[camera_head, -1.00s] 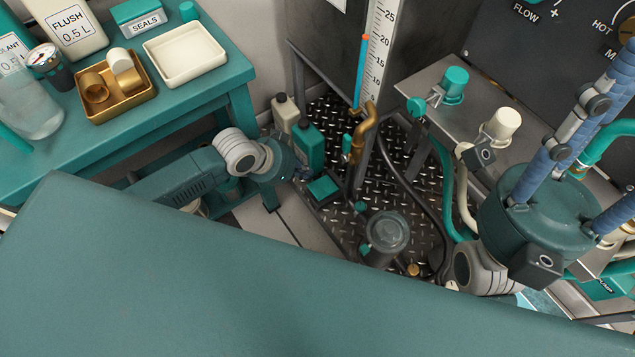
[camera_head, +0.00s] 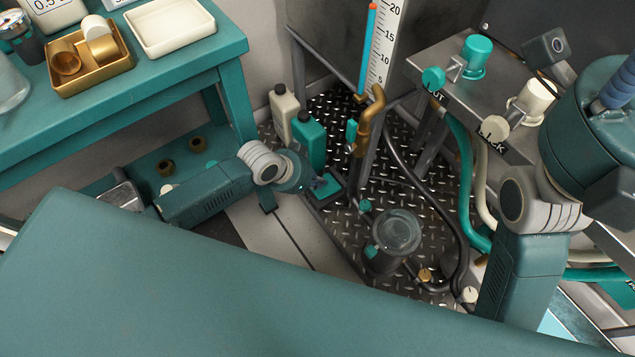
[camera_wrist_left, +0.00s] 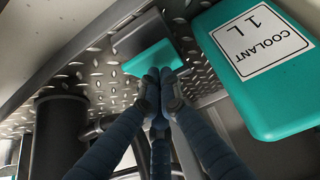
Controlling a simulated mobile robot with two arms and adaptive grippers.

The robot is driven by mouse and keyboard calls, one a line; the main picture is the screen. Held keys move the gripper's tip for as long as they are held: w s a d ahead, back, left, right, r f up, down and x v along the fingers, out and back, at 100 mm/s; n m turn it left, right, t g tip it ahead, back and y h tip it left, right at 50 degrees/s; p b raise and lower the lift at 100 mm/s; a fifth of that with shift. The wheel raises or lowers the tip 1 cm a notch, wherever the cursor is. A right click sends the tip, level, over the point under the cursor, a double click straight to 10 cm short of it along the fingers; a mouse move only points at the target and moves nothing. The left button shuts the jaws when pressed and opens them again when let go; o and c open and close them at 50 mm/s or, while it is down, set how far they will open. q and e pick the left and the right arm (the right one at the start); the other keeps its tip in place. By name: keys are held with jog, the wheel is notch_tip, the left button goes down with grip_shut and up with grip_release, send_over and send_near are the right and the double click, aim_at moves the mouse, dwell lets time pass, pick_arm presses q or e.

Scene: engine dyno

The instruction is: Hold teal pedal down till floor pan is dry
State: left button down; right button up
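The teal pedal (camera_head: 331,181) is low on the floor pan (camera_head: 425,205), a dark diamond-tread plate. It shows as a teal block in the left wrist view (camera_wrist_left: 151,57). My left gripper (camera_head: 318,186) reaches in from the left, its fingers bunched together with nothing between them. In the wrist view its fingertips (camera_wrist_left: 160,75) overlap the pedal's near edge; whether they press it I cannot tell. The pan has bright glints; whether it is wet I cannot tell. My right gripper (camera_head: 617,97) is at the right edge, its fingertips out of view.
A teal coolant bottle (camera_head: 309,142) and a cream bottle (camera_head: 283,113) stand close beside the pedal. A teal table (camera_head: 175,85) stands left. A scale (camera_head: 382,45) rises behind.

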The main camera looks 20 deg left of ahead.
aim_at(315, 190)
pick_arm(q)
jog(key=shift+s+a+f+t+h+b, duration=0.15)
jog(key=shift+s+f+t+h, duration=0.1)
jog(key=shift+f, duration=0.1)
jog(key=shift+s+a+f+t+h+b, duration=0.1)
jog(key=shift+f+t+h+b, duration=0.05)
jog(key=shift+f+t, duration=0.15)
jog(key=shift+s+a+f+t+h+b, duration=0.2)
jog(key=shift+f+t+h+b, duration=0.35)
jog(key=shift+b, duration=0.1)
jog(key=shift+s+f, duration=0.15)
jog(key=shift+f, duration=0.05)
jog(key=shift+a+f, duration=0.1)
dwell(0.4)
dwell(6.0)
